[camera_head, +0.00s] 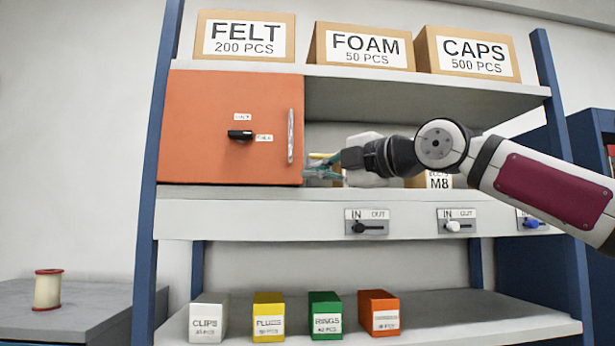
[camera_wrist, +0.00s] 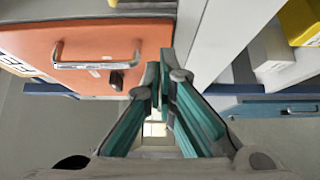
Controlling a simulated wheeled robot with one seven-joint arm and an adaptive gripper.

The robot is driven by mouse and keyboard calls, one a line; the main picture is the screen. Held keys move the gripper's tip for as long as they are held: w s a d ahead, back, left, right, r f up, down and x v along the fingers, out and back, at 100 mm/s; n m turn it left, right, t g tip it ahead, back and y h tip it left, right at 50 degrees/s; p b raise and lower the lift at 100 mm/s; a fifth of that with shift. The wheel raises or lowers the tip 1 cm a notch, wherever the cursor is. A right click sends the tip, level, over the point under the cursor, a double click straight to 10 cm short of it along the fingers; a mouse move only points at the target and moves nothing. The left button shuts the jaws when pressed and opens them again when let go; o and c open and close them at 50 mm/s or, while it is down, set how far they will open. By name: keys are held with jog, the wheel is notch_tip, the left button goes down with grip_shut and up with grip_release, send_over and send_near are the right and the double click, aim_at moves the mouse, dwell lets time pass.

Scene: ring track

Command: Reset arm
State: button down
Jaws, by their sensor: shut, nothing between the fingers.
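My gripper (camera_head: 320,165) is at the right edge of the orange cabinet door (camera_head: 205,160), just right of its vertical metal handle (camera_head: 290,136). In the wrist view my gripper (camera_wrist: 167,65) has its teal fingers close together at the tips, shut and empty. The orange door (camera_wrist: 85,45) and its handle (camera_wrist: 97,62) lie to the left of the fingers there. The cabinet door looks closed in the head view. A black knob (camera_head: 239,134) sits on the door. My arm reaches in from the right.
Boxes marked FELT (camera_head: 244,37), FOAM (camera_head: 361,47) and CAPS (camera_head: 467,55) stand on the top shelf. Several switches, one a black lever (camera_head: 367,228), line the shelf front. Coloured boxes, one green (camera_head: 324,314), stand below. A spool (camera_head: 48,289) stands on the left table.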

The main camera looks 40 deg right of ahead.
jog(key=s+d, duration=0.4)
jog(key=s, duration=0.1)
jog(key=shift+s+d, duration=0.2)
jog(key=shift+s, duration=0.1)
jog(key=shift+r, duration=0.1)
jog(key=s+a+f+m+g, duration=0.2)
jog(key=a+f+m+g, duration=0.1)
jog(key=a+f, duration=0.5)
jog(key=s+a+f+m+g, duration=0.1)
jog(key=a+f+m+g, duration=0.15)
jog(key=a+f, duration=0.65)
jog(key=s+a+f+m+g, duration=0.2)
jog(key=a+f+m, duration=0.1)
jog(key=f, duration=0.5)
jog(key=s+a+f+m+g, duration=0.3)
jog(key=a+f+m, duration=0.1)
jog(key=f, duration=0.4)
jog(key=s+a+f+m+g+h, duration=0.1)
jog(key=s+a+f+m+g, duration=0.1)
jog(key=f+m, duration=0.4)
notch_tip(320, 180, down, 3)
jog(key=shift+s+a+f, duration=0.1)
jog(key=shift+s+a, duration=0.05)
jog(key=shift+a, duration=0.55)
jog(key=c, duration=2.3)
grip_release()
jog(key=shift+g, duration=0.25)
